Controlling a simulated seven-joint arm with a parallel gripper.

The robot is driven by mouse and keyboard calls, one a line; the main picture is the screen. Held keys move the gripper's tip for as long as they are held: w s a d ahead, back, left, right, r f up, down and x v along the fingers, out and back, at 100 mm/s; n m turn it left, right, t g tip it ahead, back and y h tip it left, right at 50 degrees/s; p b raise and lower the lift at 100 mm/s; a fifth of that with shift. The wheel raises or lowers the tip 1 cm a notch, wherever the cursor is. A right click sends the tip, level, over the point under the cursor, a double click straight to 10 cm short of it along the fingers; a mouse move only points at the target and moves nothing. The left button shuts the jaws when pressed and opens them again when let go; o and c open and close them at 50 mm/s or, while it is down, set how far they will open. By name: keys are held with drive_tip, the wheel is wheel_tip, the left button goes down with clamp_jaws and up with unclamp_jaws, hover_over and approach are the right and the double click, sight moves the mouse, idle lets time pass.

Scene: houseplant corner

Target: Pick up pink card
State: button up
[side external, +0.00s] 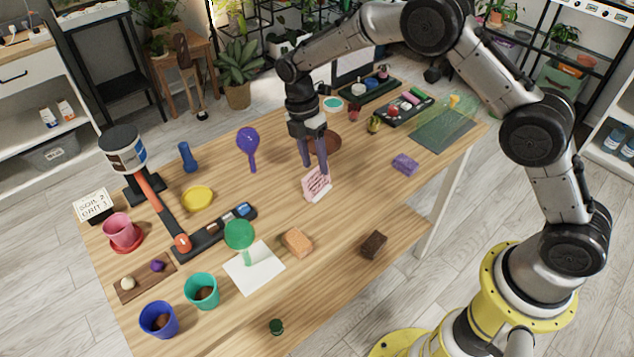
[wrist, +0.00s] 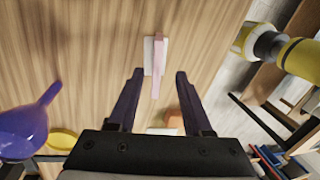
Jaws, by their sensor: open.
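The pink card (side external: 314,184) stands upright in a small white holder (side external: 322,196) near the middle of the wooden table, with dark marks on its face. In the wrist view the pink card (wrist: 158,68) shows edge-on as a thin strip over its white base (wrist: 149,58). My gripper (side external: 314,169) points down, open, at the card's top edge. In the wrist view my gripper's two dark fingers (wrist: 159,76) lie apart on either side of the strip, with gaps on both sides. I cannot tell how far the tips reach down beside the card.
A purple spoon-like thing (side external: 248,141) is to the left and a purple block (side external: 405,163) to the right. An orange block (side external: 298,242) and a brown block (side external: 374,245) lie nearer the front. A reddish-brown round thing (side external: 331,140) is just behind my gripper.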

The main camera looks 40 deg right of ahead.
sight(316, 169)
drive_tip(key=shift+w+x, duration=0.1)
drive_tip(key=shift+x, duration=1.05)
drive_tip(key=shift+w+x, duration=0.15)
drive_tip(key=shift+x, duration=1)
drive_tip(key=shift+d, duration=0.15)
clamp_jaws()
